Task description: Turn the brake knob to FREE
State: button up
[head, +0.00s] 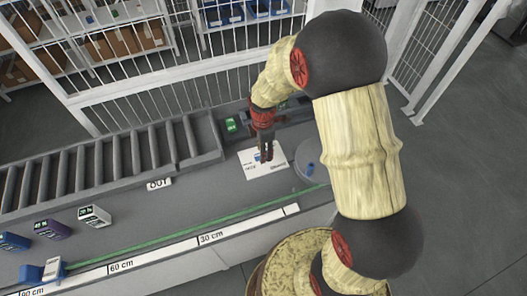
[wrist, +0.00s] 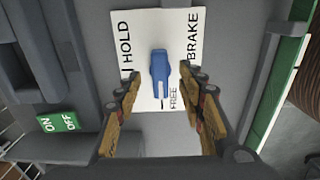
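The brake knob (wrist: 160,68) is a blue lever on a white label plate (wrist: 145,25) marked BRAKE, HOLD and FREE. In the wrist view its long axis runs up and down the picture, and its narrow, white-marked end points down, beside the word FREE. HOLD is printed up and left of it. My gripper (wrist: 160,78) is open, with one finger on each side of the knob and visible gaps between. In the head view my gripper (head: 266,158) points down over the plate (head: 262,172) and hides much of the knob.
A green ON/OFF label (wrist: 57,122) is at lower left in the wrist view. In the head view a round grey part (head: 311,160) stands right of the plate. A roller conveyor (head: 110,165) lies left, with small boxes (head: 95,215) on the bench and a white fence (head: 190,85) behind.

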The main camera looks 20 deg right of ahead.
jog(key=shift+r+p, duration=1.95)
jog(key=shift+r, duration=1.2)
jog(key=shift+s+m, duration=0.15)
jog(key=shift+m, duration=0.65)
jog(key=s+r+m+t+b, duration=0.5)
jog(key=s+r+m+b, duration=0.2)
jog(key=s+r+m, duration=0.9)
jog(key=s+r, duration=0.4)
jog(key=r, duration=0.2)
jog(key=shift+s+t, duration=0.15)
jog(key=shift+t, duration=0.15)
